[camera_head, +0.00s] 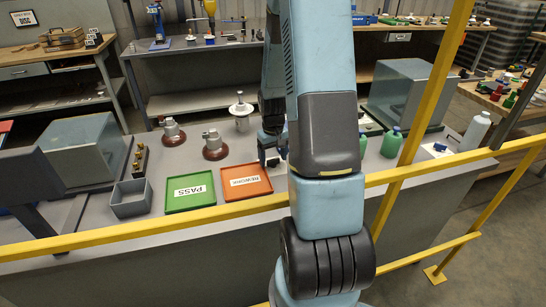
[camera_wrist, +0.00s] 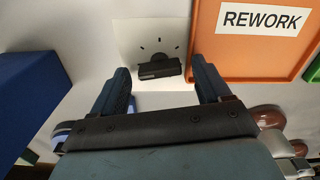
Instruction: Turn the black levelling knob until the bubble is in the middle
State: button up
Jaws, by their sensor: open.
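The black knob (camera_wrist: 160,69) shows in the wrist view as a dark bar on a pale plate (camera_wrist: 128,36) with short dark marks around it. My gripper (camera_wrist: 160,67) is open, one blue finger to each side of the knob, with a visible gap between each finger and it. I cannot tell how far the fingertips are above the plate. In the head view my gripper (camera_head: 272,152) is low over the bench, right of the orange tray, partly behind my arm. The knob is hidden there. I make out no bubble in either view.
The orange REWORK tray (camera_head: 268,176) and green PASS tray (camera_head: 168,205) lie left of my gripper. A blue block (camera_wrist: 32,95) is left in the wrist view. Green bottles (camera_head: 391,143) stand right of my arm. A yellow rail (camera_head: 130,235) crosses in front of the bench.

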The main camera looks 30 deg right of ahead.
aim_at(272, 160)
notch_tip(272, 160, up, 14)
jog(key=shift+f, duration=0.15)
dwell(0.7)
dwell(0.4)
jog(key=s+a+r+t, duration=0.3)
jog(key=s+a+r, duration=0.5)
jog(key=a+r, duration=0.45)
jog(key=s+a+r+t, duration=0.1)
jog(key=s+a+r, duration=0.1)
jog(key=s, duration=0.4)
jog(key=s+a+r+n+t, duration=0.1)
jog(key=s+a+r, duration=0.1)
jog(key=s+r, duration=0.2)
jog(key=shift+s+a+r+t, duration=0.15)
jog(key=shift+s+r+t, duration=0.2)
jog(key=shift+s, duration=0.7)
dwell(0.3)
